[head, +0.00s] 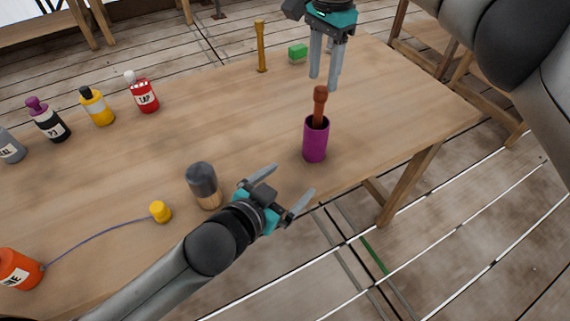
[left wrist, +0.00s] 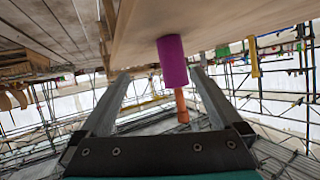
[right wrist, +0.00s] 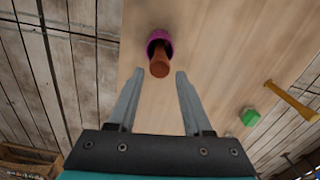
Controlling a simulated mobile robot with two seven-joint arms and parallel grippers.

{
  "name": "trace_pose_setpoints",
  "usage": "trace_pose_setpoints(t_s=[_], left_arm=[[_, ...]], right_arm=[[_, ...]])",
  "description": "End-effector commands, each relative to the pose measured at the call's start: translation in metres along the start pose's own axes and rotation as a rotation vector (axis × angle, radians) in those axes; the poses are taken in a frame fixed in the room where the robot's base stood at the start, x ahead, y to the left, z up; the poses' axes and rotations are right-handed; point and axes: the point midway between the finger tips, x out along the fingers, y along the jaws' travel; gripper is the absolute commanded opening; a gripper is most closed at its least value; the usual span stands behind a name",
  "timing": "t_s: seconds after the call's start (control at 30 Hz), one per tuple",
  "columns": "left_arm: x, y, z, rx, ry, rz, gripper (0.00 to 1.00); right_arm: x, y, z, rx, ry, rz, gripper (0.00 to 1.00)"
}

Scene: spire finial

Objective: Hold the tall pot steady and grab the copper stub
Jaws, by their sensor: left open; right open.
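A tall magenta pot (head: 315,142) stands upright near the table's front right edge. A copper-brown stub (head: 320,103) sticks up out of its mouth. My right gripper (head: 323,84) is open just above the stub, pointing down. In the right wrist view the stub (right wrist: 159,64) and pot (right wrist: 160,37) lie just past the open fingertips. My left gripper (head: 296,190) is open at the table edge, to the lower left of the pot and apart from it. In the left wrist view the pot (left wrist: 172,60) shows between and beyond its fingers, with the stub (left wrist: 181,106) sticking out.
A dark-topped wooden cylinder (head: 203,186) stands left of my left gripper. A yellow cap (head: 160,211) is tied by a cord to an orange bottle (head: 17,268). Several bottles stand at the left. A green block (head: 298,52) and brass-coloured post (head: 261,47) are behind the pot. The table's middle is clear.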

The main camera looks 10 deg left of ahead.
Motion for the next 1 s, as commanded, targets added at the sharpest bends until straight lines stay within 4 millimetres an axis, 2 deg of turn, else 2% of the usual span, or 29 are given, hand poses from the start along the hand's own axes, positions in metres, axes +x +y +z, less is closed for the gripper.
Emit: trace_pose_setpoints(t_s=[0.03,0.1,0.2,0.37,1.0], left_arm=[[0.003,-0.007,-0.012,-0.055,0.015,-0.017,1.00],[0.005,-0.014,-0.021,-0.111,0.025,-0.031,1.00],[0.008,-0.019,-0.027,-0.150,0.031,-0.040,1.00],[0.021,-0.020,-0.028,-0.157,0.031,-0.043,1.00],[0.109,-0.023,-0.030,-0.153,0.031,-0.041,1.00]], right_arm=[[0.000,0.000,0.000,0.000,0.000,0.000,0.50],[0.000,0.000,0.000,0.000,0.000,0.000,0.50],[0.000,0.000,0.000,0.000,0.000,0.000,0.50],[0.000,0.000,0.000,0.000,0.000,0.000,0.50],[0.000,0.000,0.000,0.000,0.000,0.000,0.50]])
